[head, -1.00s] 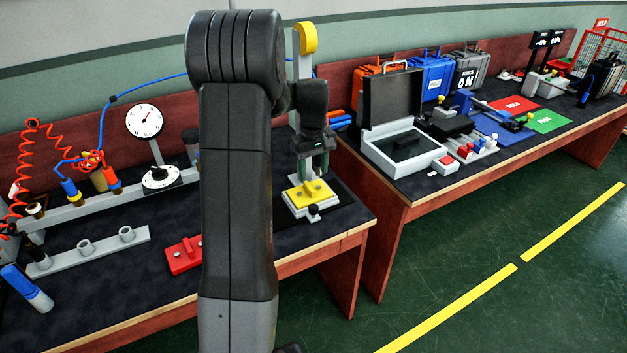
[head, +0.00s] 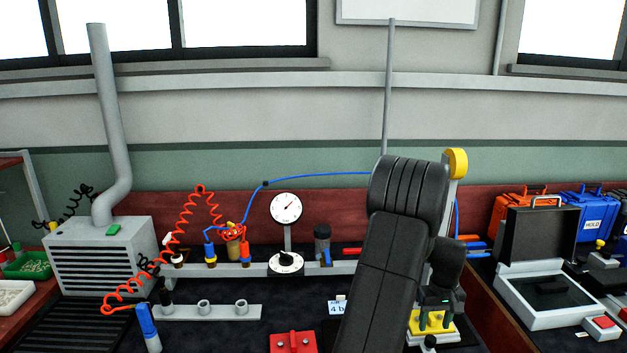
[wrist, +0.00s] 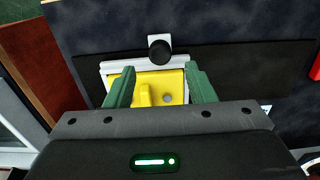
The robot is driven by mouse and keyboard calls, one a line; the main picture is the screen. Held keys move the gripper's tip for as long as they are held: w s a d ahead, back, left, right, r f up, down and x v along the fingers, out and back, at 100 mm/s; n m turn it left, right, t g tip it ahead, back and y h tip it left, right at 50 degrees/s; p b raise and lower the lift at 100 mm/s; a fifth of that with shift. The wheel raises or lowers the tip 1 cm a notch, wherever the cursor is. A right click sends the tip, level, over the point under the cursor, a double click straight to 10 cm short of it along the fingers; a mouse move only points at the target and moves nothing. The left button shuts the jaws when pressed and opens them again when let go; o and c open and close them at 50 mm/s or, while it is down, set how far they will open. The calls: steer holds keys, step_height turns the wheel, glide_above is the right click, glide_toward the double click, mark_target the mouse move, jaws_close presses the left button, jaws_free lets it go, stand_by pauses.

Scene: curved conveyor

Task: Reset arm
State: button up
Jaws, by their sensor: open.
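My gripper (head: 434,319) is at the right end of the near bench in the head view, with my dark arm link in front of much of the bench. In the wrist view its two green fingers (wrist: 158,88) stand apart, open, with nothing clasped between them. Below and between them is a yellow block (wrist: 172,82) on a white base with a black knob (wrist: 160,50). The yellow block also shows in the head view (head: 442,328), just under the fingers. Whether the fingers touch it I cannot tell.
A dial gauge (head: 286,207), a coiled red hose (head: 172,238) and a red block (head: 293,342) are on the bench left of my arm. An open grey case (head: 545,300) stands on the right bench. A grey box with a pipe (head: 103,262) is at left.

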mark_target(430, 338)
step_height(430, 338, down, 5)
steer(key=shift+a+f, duration=0.1)
stand_by(0.5)
